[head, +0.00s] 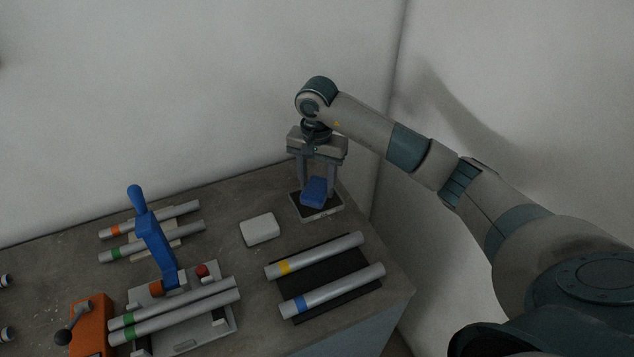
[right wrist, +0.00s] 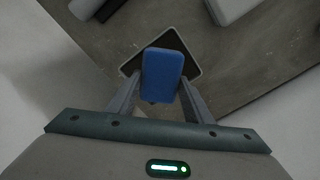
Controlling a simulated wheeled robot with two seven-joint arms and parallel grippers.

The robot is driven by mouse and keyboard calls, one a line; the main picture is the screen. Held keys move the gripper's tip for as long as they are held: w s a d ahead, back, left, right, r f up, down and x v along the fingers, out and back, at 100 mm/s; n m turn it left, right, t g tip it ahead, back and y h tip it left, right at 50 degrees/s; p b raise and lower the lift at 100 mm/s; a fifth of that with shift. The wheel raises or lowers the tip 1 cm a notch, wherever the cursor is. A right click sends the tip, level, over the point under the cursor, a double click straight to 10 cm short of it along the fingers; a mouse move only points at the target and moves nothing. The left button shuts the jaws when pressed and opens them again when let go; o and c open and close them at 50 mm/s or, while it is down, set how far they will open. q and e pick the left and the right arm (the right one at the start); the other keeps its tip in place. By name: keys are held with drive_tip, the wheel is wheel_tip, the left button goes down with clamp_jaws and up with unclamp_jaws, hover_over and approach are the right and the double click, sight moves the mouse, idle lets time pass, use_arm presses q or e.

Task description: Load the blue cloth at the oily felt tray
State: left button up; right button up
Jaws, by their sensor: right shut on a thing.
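The blue cloth (head: 315,191) is a folded blue block. My right gripper (head: 317,190) is shut on it, with one finger on each side. The felt tray (head: 322,212), dark inside with a light rim, lies directly below the cloth near the table's back right corner. In the right wrist view, the cloth (right wrist: 163,75) sits between the fingertips and covers the middle of the felt tray (right wrist: 192,62). I cannot tell whether the cloth touches the felt. My left gripper is not in view.
A white block (head: 260,229) lies left of the tray. Two tubes with yellow and blue bands rest on a black mat (head: 325,277) in front. A jig with a blue lever (head: 155,243) holds tubes at left, beside an orange block (head: 91,325). Walls stand close behind.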

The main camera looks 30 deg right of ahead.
sight(317, 186)
drive_tip(key=shift+f+b, duration=0.4)
drive_tip(key=shift+f, duration=0.05)
idle(0.5)
drive_tip(key=shift+s+f+b, duration=0.1)
drive_tip(key=shift+f+b, duration=0.05)
drive_tip(key=shift+b, duration=0.35)
idle(2.4)
drive_tip(key=shift+r+p, duration=0.3)
drive_tip(key=shift+r, duration=0.6)
drive_tip(key=shift+r+p, duration=0.75)
drive_tip(key=shift+r, duration=1.95)
drive_tip(key=shift+a, duration=0.1)
drive_tip(key=s+a+f+n+b, duration=0.1)
drive_tip(key=s+a+n, duration=0.2)
drive_tip(key=s, duration=0.1)
drive_tip(key=s+a+f+n+b, duration=0.1)
drive_tip(key=s+a+n+b, duration=0.1)
drive_tip(key=s, duration=0.3)
drive_tip(key=s+a+n+b, duration=0.2)
drive_tip(key=s+a+n, duration=0.2)
drive_tip(key=s, duration=0.1)
drive_tip(key=shift+f, duration=0.4)
drive_tip(key=shift+s+n, duration=0.3)
drive_tip(key=shift+s, duration=0.1)
